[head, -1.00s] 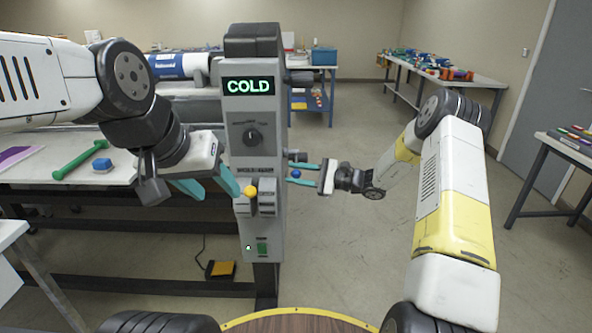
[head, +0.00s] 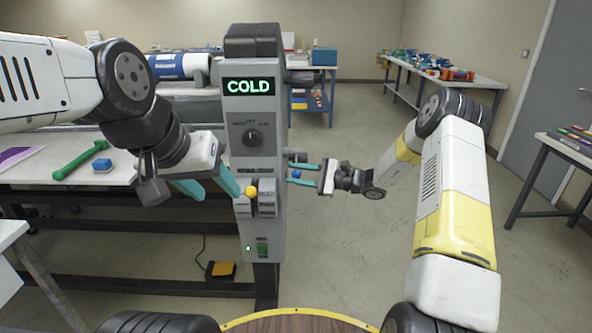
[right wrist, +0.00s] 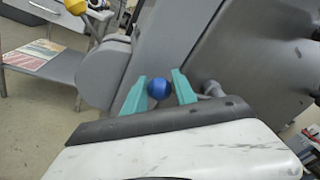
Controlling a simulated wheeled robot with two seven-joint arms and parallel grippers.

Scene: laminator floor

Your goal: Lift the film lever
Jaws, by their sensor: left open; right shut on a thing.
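A blue ball knob (head: 296,174) stands at the right side of the grey control column (head: 236,150). It also shows in the right wrist view (right wrist: 159,89), between the two teal fingers. My right gripper (head: 290,173) is shut on this blue knob; the lever's arm behind it is mostly hidden. My left gripper (head: 220,196) is open and empty, just left of the yellow knob. I cannot read which lever is labelled film.
The column's display (head: 249,87) reads COLD, above a black dial (head: 252,137). A green switch (head: 262,249) is low on the column. A white table (head: 35,172) at left holds a green tool (head: 80,160) and a blue block (head: 102,164).

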